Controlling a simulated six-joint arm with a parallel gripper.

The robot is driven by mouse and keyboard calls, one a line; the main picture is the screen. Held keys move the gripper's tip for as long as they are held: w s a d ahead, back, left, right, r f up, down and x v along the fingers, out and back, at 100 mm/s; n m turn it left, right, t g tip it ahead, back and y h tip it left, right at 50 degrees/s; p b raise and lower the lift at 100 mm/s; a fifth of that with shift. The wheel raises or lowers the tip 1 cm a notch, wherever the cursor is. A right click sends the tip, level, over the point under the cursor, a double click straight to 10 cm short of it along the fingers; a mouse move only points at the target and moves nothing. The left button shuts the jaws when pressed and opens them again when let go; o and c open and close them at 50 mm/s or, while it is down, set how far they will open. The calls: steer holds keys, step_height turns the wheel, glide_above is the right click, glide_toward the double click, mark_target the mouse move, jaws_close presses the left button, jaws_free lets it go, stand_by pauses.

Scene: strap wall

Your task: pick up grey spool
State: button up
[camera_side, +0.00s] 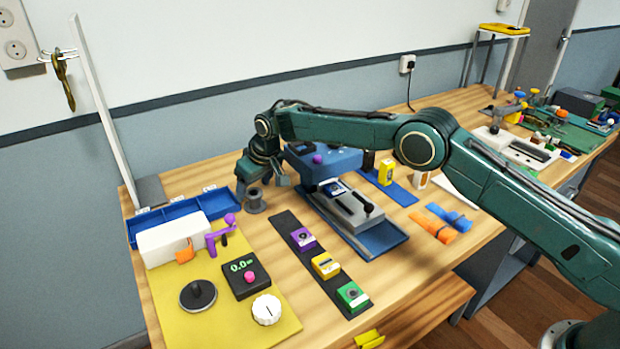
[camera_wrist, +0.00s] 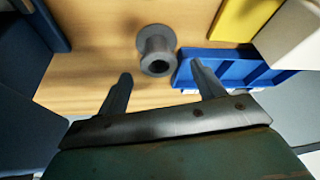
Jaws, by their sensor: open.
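The grey spool (camera_side: 255,201) stands on the wooden table, just right of the blue compartment tray, in the side view. In the wrist view the grey spool (camera_wrist: 157,50) shows ahead of the fingertips, roughly centred between them. My gripper (camera_side: 262,180) is low over the table right by the spool in the side view. In the wrist view my gripper (camera_wrist: 160,76) has its two fingers wide apart with nothing between them. The spool appears apart from both fingers; its height relative to them I cannot tell.
The blue compartment tray (camera_wrist: 225,54) lies close to the right finger in the wrist view. A yellow board (camera_side: 215,300) with a white box (camera_side: 172,241) is at the left. A blue and grey machine (camera_side: 345,205) stands right of my gripper.

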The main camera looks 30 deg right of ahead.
steer(key=shift+x, duration=0.8)
steer(key=c, duration=1.1)
steer(key=shift+r, duration=5.05)
